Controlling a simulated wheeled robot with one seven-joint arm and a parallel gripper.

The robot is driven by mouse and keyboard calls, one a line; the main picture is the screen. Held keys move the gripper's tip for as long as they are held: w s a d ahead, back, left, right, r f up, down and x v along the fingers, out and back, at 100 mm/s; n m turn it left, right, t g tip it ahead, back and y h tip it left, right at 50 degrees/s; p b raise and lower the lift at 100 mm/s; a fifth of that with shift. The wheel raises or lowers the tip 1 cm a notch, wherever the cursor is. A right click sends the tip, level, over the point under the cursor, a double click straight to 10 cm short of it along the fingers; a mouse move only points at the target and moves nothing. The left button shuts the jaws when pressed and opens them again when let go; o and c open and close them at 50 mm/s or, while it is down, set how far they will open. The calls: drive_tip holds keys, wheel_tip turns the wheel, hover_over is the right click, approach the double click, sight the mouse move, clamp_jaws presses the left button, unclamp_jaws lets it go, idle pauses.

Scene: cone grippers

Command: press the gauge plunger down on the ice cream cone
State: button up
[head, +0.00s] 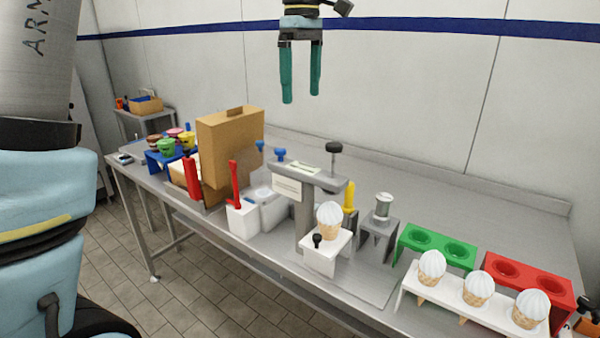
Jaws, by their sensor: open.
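The gauge is a grey stand (306,215) with an overhanging arm. Its plunger (334,160) has a round black knob on a rod that rises above the arm. An ice cream cone (328,220) with white ice cream sits upright in a small white holder (322,252) below the arm. A small black knob is on the front of this holder. My gripper (301,100) has two green fingers that point down. It is open and empty, high above the table and apart from the plunger, up and a little left of it in the picture.
A white rack (455,308) with several cones stands at the front right. Green (440,265) and red (550,312) holders stand behind it. A tall cardboard box (230,150), red-handled items and coloured tubs are on the left. The steel table (400,190) is clear behind the gauge.

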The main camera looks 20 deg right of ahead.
wheel_tip(320, 180, down, 8)
drive_tip(key=b, duration=0.6)
drive_tip(key=shift+b, duration=0.4)
drive_tip(key=shift+r, duration=0.1)
wheel_tip(320, 180, up, 10)
drive_tip(key=p, duration=1)
drive_tip(key=w+a+f+m+b, duration=0.2)
drive_tip(key=w+a+f+m, duration=0.15)
drive_tip(key=a+f, duration=1)
drive_tip(key=s+a+f+m, duration=0.1)
drive_tip(key=s+a+f, duration=0.2)
drive_tip(key=a+f, duration=0.3)
drive_tip(key=s+a+f+m+t+b, duration=0.1)
drive_tip(key=s+a+f, duration=0.3)
drive_tip(key=a, duration=1)
drive_tip(key=shift+s+f+m+t, duration=0.15)
drive_tip(key=shift+f+m+t, duration=0.15)
drive_tip(key=shift+f+m, duration=0.55)
